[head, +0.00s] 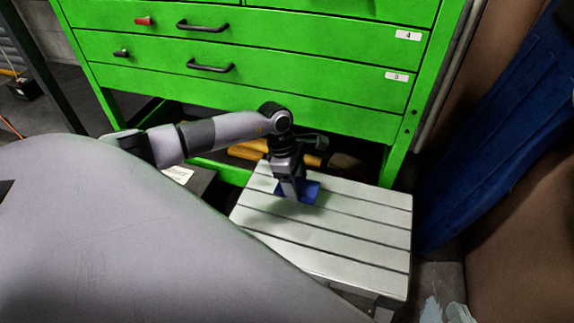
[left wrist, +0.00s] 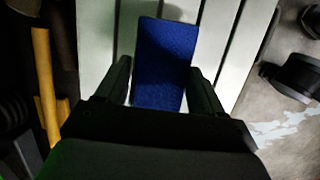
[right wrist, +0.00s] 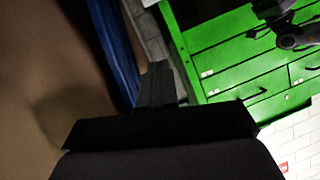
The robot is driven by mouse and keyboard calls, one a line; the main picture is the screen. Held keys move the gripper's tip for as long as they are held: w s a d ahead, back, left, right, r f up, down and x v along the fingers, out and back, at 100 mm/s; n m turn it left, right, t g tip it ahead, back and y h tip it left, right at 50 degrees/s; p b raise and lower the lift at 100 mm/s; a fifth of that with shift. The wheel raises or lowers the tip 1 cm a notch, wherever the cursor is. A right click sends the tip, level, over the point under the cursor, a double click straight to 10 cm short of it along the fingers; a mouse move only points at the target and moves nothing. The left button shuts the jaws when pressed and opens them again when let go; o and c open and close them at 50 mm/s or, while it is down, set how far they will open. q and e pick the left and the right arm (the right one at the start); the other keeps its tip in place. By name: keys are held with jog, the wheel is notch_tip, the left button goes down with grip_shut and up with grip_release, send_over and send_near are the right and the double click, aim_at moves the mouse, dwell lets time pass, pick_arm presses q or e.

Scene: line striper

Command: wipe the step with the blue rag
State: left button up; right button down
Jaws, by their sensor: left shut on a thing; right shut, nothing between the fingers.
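The blue rag (head: 308,191) lies at the back left part of the pale slatted step (head: 340,228). In the left wrist view the rag (left wrist: 165,60) shows between the two fingers, over the step's slats (left wrist: 217,50). My left gripper (head: 290,194) points down at the step and is shut on the rag. Its fingertips show in the left wrist view (left wrist: 163,75). Whether the rag is pressed flat on the slats is hard to tell. My right gripper (right wrist: 158,70) is shut and empty, away from the step; it is not seen in the head view.
A green drawer cabinet (head: 250,65) stands behind the step, with yellow-orange things (head: 255,150) under it. A blue cloth-like thing (head: 500,130) hangs at the right beside a brown surface (head: 525,240). The front and right of the step are clear.

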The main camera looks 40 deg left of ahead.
pick_arm(q)
jog(key=shift+r+p, duration=0.55)
jog(key=shift+r, duration=0.55)
